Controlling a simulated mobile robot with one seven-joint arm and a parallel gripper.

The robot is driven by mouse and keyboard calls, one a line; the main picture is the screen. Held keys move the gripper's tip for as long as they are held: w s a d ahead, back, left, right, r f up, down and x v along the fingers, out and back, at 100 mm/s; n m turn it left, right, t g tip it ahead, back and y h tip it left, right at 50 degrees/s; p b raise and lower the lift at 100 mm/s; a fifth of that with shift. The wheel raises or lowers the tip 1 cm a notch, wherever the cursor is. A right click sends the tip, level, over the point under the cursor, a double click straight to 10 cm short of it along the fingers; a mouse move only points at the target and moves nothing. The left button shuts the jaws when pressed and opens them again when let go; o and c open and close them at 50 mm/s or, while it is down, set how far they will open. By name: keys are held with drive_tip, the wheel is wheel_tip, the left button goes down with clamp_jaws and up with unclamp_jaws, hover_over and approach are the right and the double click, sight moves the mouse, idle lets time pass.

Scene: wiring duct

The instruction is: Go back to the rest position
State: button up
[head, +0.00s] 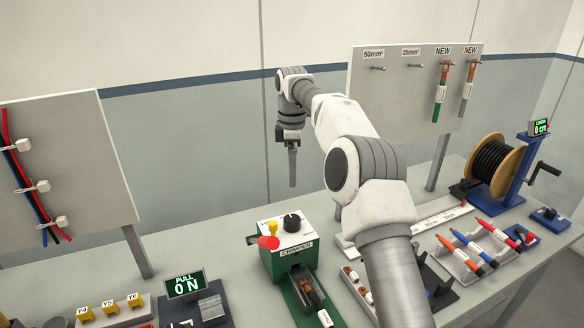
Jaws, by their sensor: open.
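My gripper (292,166) hangs pointing down above the back of the bench, left of centre. Its fingers show side-on as one dark shape, with nothing visible held in them. They are apart from everything and stand against the plain wall. My arm reaches in from the lower right and hides part of the bench.
A pegboard (360,93) with hanging cables stands at the back right. A left board (84,142) carries coloured wires. A cable spool (494,166) stands at the far right. Air around my gripper is free.

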drive_tip(key=s+d+r+m+t, duration=0.2)
drive_tip(key=s+d+r+m, duration=0.15)
drive_tip(key=s+r, duration=0.45)
drive_tip(key=s+d+r+m+t, duration=0.1)
drive_tip(key=s+d+r+m, duration=0.2)
drive_tip(key=s+r+m, duration=0.5)
drive_tip(key=s+d+f+m+t, duration=0.1)
drive_tip(key=s+d+f+m, duration=0.1)
drive_tip(key=s, duration=0.6)
drive_tip(key=s+d+f+m, duration=0.2)
drive_tip(key=s+f, duration=0.2)
drive_tip(key=s, duration=0.4)
drive_tip(key=s+d+f+m+t, duration=0.1)
drive_tip(key=s+d+f+m, duration=0.1)
drive_tip(key=s, duration=0.6)
drive_tip(key=shift+s+d+f+m+t, duration=0.3)
drive_tip(key=shift+s+d+f+m, duration=0.1)
drive_tip(key=shift+f, duration=0.3)
